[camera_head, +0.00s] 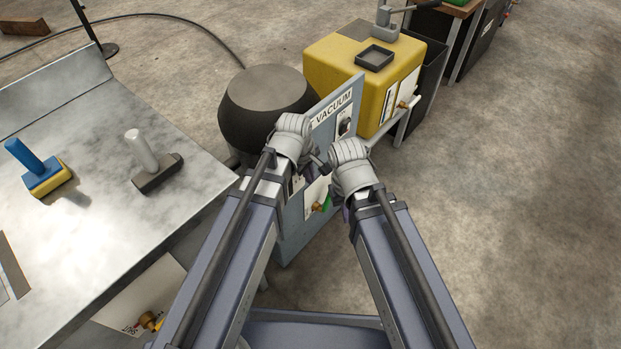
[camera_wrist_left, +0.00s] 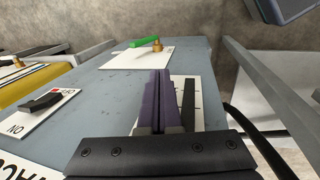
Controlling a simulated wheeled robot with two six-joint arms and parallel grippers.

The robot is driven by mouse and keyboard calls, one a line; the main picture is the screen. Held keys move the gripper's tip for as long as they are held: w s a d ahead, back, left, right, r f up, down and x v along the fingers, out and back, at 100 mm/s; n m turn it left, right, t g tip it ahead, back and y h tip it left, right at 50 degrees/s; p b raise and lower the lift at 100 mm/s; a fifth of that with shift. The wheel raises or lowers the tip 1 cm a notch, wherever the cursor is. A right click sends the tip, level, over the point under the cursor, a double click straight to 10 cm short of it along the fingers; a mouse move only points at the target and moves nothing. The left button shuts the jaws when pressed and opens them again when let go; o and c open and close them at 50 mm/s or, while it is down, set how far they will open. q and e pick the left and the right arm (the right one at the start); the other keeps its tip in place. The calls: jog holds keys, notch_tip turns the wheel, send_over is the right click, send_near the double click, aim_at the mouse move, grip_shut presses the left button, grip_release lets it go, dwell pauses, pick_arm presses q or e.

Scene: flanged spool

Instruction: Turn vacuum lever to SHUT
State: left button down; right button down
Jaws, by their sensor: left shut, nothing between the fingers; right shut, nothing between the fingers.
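The vacuum panel is a blue-grey upright board (camera_head: 293,232) marked VACUUM. Low on it, a green lever (camera_head: 327,203) sits on a brass valve over a white plate. The lever also shows in the left wrist view (camera_wrist_left: 143,42), its handle pointing left from the brass stem; the plate's lettering is unreadable. My left gripper (camera_head: 293,186) is at the panel face, mostly hidden by its own wrist. In the left wrist view its purple fingers (camera_wrist_left: 159,80) are together, empty, apart from the lever. My right gripper (camera_head: 346,214) is shut near the panel's right side, partly hidden.
A black ON/OFF switch (camera_wrist_left: 40,103) is on the panel. A round dark drum (camera_head: 262,105) stands behind it. A yellow machine (camera_head: 350,60) with another valve (camera_head: 403,104) stands beyond. A metal bench (camera_head: 100,215) is at left. Floor at right is clear.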

pick_arm(q)
jog(key=b, duration=1.7)
send_over(326, 201)
jog(key=s+a, duration=0.3)
jog(key=s, duration=0.1)
jog(key=s+a+f+x, duration=0.1)
jog(key=s+a+x, duration=0.15)
jog(key=x, duration=1.55)
jog(key=shift+w+d+f+b, duration=0.2)
jog(key=shift+w+d+b, duration=0.15)
jog(key=shift+w+d, duration=0.2)
jog(key=shift+w+d+f+b, duration=0.15)
jog(key=shift+w+d+b, duration=0.15)
jog(key=shift+w+d, duration=0.3)
jog(key=shift+s, duration=0.1)
jog(key=shift+d, duration=0.1)
